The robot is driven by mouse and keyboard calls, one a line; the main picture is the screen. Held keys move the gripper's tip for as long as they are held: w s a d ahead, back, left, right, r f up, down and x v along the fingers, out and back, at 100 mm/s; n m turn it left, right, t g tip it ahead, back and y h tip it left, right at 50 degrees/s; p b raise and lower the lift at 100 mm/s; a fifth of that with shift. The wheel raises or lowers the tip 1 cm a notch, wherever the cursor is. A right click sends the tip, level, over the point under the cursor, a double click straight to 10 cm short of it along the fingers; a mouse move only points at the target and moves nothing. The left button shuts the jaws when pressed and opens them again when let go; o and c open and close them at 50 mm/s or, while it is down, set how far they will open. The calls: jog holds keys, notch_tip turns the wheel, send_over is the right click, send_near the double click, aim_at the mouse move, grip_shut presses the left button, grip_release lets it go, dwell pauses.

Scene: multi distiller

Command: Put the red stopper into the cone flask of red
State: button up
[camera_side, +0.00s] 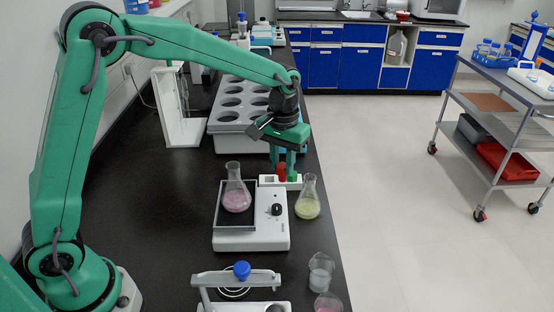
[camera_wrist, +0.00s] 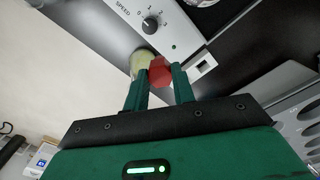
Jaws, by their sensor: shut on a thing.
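The red stopper (camera_side: 282,172) is between the fingers of my gripper (camera_side: 284,168), which is shut on it. In the wrist view the red stopper (camera_wrist: 159,71) shows between the two green fingertips (camera_wrist: 158,80). It is at the small white holder (camera_side: 267,181); I cannot tell whether it is still seated or just above. The cone flask of red (camera_side: 236,198) holds pinkish liquid and stands upright and open on the dark plate of the stirrer, left of and nearer the camera than my gripper.
A cone flask with yellow liquid (camera_side: 308,200) stands right of the white stirrer (camera_side: 266,235). A grey rack with round holes (camera_side: 218,127) lies behind my gripper. Beakers (camera_side: 320,274) and a stand with a blue knob (camera_side: 242,270) are in front. The bench left of the stirrer is clear.

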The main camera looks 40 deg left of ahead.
jog(key=s+a+r, duration=0.2)
jog(key=s+r, duration=0.3)
jog(key=r, duration=0.1)
jog(key=s+a+r, duration=0.3)
jog(key=s+r, duration=0.2)
jog(key=r, duration=0.2)
jog(key=shift+s+a+r, duration=0.15)
jog(key=shift+a+r, duration=0.05)
jog(key=shift+a, duration=0.1)
jog(key=shift+f, duration=0.2)
jog(key=shift+f, duration=2.5)
jog(key=shift+f, duration=1.4)
dwell(0.4)
jog(key=o, duration=1)
